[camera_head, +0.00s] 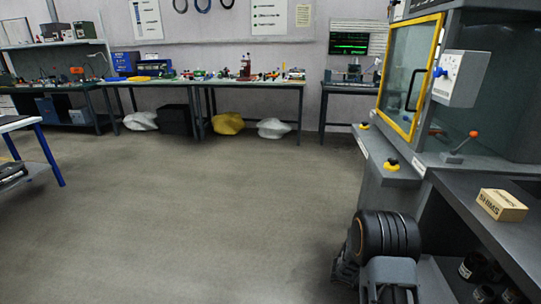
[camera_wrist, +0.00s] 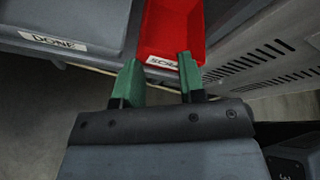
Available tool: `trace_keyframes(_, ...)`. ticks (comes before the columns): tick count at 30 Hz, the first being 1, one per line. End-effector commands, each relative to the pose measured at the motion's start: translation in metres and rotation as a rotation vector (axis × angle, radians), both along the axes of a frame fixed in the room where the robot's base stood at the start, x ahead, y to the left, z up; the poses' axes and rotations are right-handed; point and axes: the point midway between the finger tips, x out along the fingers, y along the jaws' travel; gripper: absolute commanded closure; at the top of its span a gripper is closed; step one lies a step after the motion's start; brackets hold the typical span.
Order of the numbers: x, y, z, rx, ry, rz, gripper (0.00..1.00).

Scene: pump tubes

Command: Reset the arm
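My gripper (camera_wrist: 159,64) shows in the wrist view with its two green fingers spread apart. Nothing is between the fingers, so it is open and empty. Beyond the fingertips are a red bin (camera_wrist: 172,25) with a partly hidden label beginning "SC" and a grey bin (camera_wrist: 75,14) labelled "DONE". The gripper appears above and short of both bins, apart from them. In the head view the fingers cannot be made out. A dark, ringed arm joint at the bottom right there looks like mine.
A grey machine with a yellow-framed door (camera_head: 410,80) stands at right, beside a dark bench with a "SHIMS" box (camera_head: 502,206). Workbenches (camera_head: 215,84) line the back wall, with bags beneath. A blue-legged table (camera_head: 49,155) is at left. The middle floor is clear.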

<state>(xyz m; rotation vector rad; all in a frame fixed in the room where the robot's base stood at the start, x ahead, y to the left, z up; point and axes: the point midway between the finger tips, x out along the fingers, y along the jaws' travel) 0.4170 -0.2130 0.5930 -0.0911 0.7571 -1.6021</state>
Motion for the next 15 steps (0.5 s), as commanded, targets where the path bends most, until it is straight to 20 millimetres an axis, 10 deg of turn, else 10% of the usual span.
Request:
trace_keyframes(1, -0.005, 0.009, 0.058, 0.029, -0.129, -0.082, 0.63)
trace_keyframes(3, -0.015, 0.025, 0.104, 0.079, -0.299, -0.205, 0.63)
trace_keyframes(15, -0.078, 0.135, 0.319, 0.456, -1.161, -0.976, 0.63)
